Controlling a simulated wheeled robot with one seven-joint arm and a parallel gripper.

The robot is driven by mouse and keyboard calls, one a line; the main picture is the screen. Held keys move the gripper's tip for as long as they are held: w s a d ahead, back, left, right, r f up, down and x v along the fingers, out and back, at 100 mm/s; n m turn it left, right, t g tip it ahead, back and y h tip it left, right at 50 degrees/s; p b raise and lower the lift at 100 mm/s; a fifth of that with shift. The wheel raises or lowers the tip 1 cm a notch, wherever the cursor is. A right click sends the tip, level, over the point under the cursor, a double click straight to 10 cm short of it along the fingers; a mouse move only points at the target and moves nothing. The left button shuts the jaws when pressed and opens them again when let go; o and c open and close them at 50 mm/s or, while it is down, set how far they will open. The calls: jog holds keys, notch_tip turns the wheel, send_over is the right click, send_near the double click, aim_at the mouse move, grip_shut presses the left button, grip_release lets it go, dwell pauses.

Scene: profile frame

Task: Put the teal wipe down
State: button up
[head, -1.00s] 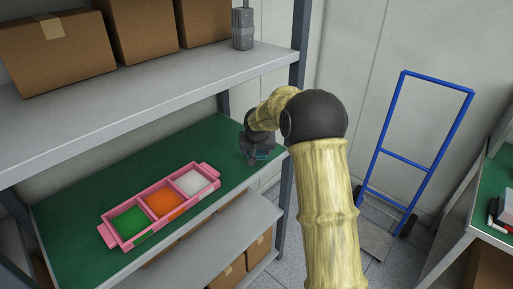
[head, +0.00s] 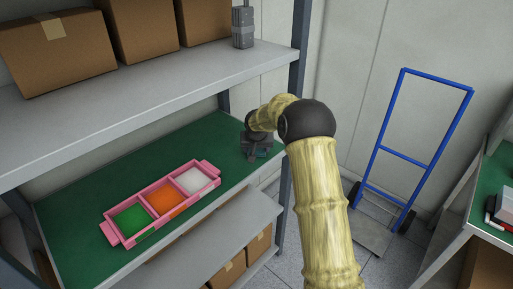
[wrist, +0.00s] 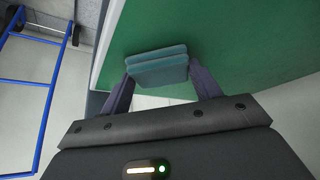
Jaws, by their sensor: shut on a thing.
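The teal wipe (wrist: 157,65) is a folded pad held between the two fingers of my gripper (wrist: 158,84) in the wrist view. The green shelf surface (wrist: 230,40) lies behind it; I cannot tell whether the wipe touches it. In the head view my gripper (head: 257,153) is at the right end of the green shelf (head: 85,200), near its front edge. The wipe is mostly hidden there, with only a small bluish patch below the gripper.
A pink tray (head: 122,240) with green, orange and white compartments sits on the shelf left of my gripper. A grey upper shelf (head: 130,110) carries cardboard boxes (head: 60,50). A shelf post (head: 296,60) stands close by, and a blue hand truck (head: 408,160) is at right.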

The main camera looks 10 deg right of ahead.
jog(key=shift+f, duration=0.15)
jog(key=o, duration=0.9)
jog(key=shift+o, duration=0.2)
jog(key=shift+s+r, duration=0.1)
jog(key=shift+r, duration=0.25)
jog(key=v, duration=1.1)
jog(key=shift+s+r+b, duration=0.15)
jog(key=shift+r+b, duration=0.1)
jog(key=shift+b, duration=0.05)
